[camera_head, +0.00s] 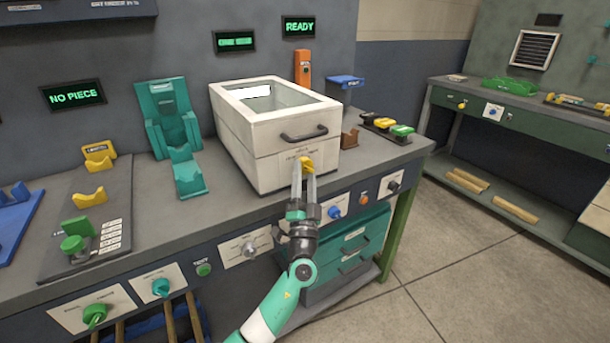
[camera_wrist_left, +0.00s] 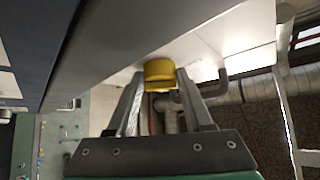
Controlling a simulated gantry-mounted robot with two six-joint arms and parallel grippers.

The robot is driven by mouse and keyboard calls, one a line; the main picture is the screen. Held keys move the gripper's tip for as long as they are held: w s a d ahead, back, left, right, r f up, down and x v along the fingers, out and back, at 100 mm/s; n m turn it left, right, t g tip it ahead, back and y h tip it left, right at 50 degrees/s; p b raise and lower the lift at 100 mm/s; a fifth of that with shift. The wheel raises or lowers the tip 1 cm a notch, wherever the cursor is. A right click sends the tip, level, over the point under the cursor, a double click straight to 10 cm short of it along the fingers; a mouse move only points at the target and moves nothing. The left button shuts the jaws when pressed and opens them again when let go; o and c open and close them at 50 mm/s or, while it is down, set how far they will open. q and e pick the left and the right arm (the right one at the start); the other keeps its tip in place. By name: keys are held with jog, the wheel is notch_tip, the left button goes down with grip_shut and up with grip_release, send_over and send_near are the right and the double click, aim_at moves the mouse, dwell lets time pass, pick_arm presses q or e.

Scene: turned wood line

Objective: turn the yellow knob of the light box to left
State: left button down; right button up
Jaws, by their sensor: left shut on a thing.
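The light box (camera_head: 268,172) is a white box with a glass lid and a dark handle, standing on the grey bench. Its yellow knob (camera_head: 307,163) is on the lower front face. My left gripper (camera_head: 305,172) reaches up from the front of the bench, its two fingers closed on the knob. In the left wrist view the yellow knob (camera_wrist_left: 160,72) sits between the fingertips, against the white face of the box. The fingers partly hide the knob, and I cannot make out its pointing direction. My right gripper is not in view.
A teal cradle (camera_head: 168,120) stands left of the box. Yellow and green blocks (camera_head: 386,125) lie on a dark strip to its right. Other knobs and switches, such as a blue knob (camera_head: 334,212), line the bench front below. A READY display (camera_head: 298,27) is lit behind.

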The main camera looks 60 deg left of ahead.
pick_arm(q)
jog(key=shift+c, duration=1.5)
grip_release()
jog(key=v, duration=1.1)
jog(key=shift+s+d+f+p, duration=0.15)
jog(key=shift+d+p, duration=0.1)
jog(key=shift+p, duration=0.1)
